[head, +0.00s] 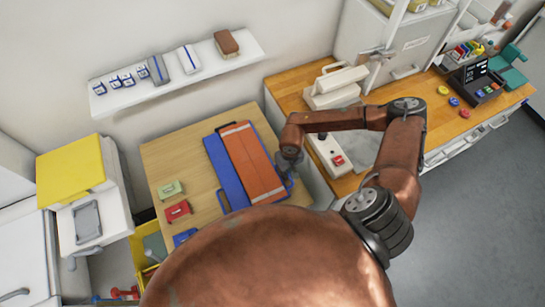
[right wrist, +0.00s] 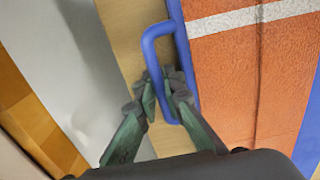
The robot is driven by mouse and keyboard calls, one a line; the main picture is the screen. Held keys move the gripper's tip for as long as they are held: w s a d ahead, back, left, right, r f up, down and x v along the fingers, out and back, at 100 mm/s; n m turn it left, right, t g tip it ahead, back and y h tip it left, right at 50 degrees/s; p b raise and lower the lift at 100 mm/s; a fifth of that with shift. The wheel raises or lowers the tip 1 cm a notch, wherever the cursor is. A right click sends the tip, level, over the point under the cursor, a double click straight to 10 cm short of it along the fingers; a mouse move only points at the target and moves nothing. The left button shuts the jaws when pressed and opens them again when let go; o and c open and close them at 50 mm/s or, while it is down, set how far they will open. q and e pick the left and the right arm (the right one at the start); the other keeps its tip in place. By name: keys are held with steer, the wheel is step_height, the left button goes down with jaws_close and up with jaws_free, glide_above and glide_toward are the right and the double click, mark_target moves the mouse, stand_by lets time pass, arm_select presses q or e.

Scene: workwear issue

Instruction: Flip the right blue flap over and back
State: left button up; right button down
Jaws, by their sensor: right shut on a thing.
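An orange garment (head: 252,163) with a pale stripe lies flat on a blue folding board (head: 222,168) on the wooden table. A blue loop handle sticks out from the board's right side, the side of the right blue flap; the handle shows clearly in the right wrist view (right wrist: 149,58). The garment covers most of the flap. My right gripper (head: 289,164) is at the board's right edge. In the right wrist view its green fingers (right wrist: 166,92) are shut on the handle's bar. My left gripper is not in view.
Green (head: 171,189), red (head: 178,211) and blue (head: 185,237) small items lie left of the board on the table (head: 165,155). A wooden counter with white devices (head: 334,88) stands close to the right. A wall shelf (head: 200,75) is behind.

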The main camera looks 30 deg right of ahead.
steer(key=shift+d, duration=0.1)
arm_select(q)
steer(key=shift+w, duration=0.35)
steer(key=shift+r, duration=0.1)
arm_select(e)
steer(key=shift+r, duration=0.1)
